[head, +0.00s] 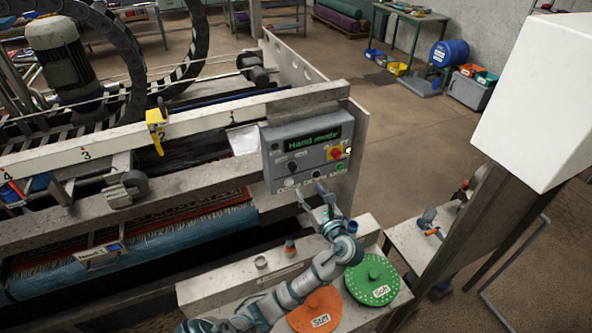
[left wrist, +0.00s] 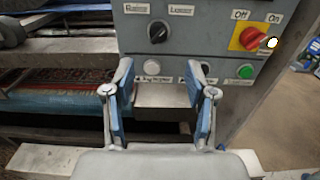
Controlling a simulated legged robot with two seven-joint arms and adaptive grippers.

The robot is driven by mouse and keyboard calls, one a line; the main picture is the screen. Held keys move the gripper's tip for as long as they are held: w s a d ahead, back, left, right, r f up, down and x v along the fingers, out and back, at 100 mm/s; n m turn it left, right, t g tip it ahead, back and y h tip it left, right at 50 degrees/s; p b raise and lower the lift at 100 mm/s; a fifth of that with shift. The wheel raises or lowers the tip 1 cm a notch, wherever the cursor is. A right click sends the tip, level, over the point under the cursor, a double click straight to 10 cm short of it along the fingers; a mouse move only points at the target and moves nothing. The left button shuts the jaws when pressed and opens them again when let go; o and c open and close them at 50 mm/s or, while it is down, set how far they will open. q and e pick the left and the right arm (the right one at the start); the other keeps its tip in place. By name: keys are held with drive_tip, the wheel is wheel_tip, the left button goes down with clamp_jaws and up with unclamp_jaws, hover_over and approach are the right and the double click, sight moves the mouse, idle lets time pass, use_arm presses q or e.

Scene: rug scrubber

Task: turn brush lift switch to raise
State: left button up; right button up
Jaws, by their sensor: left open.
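The grey control box (head: 274,158) hangs at the machine's right end, with a green display reading "Hand mode". A black rotary switch (left wrist: 158,32) sits between two small labels that seem to read raise and lower; I cannot tell for sure which way it points. It shows small and dark in the head view (head: 292,167). My left gripper (head: 322,190) is open and empty, just below and in front of the box. In the left wrist view its spread fingers (left wrist: 160,78) are below the switch, apart from it.
A red switch on a yellow plate (left wrist: 251,39), a white button (left wrist: 151,70) and a green button (left wrist: 245,72) share the panel. Below stand an orange disc (head: 316,308) and a green disc (head: 372,278). A white box (head: 535,95) is at right.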

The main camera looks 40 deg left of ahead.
sight(294, 172)
use_arm(q)
drive_tip(key=p+x, duration=0.1)
drive_tip(key=x, duration=0.8)
drive_tip(key=shift+a+f, duration=0.1)
drive_tip(key=shift+a, duration=0.25)
drive_tip(key=shift+w+a, duration=0.25)
drive_tip(key=shift+w, duration=0.05)
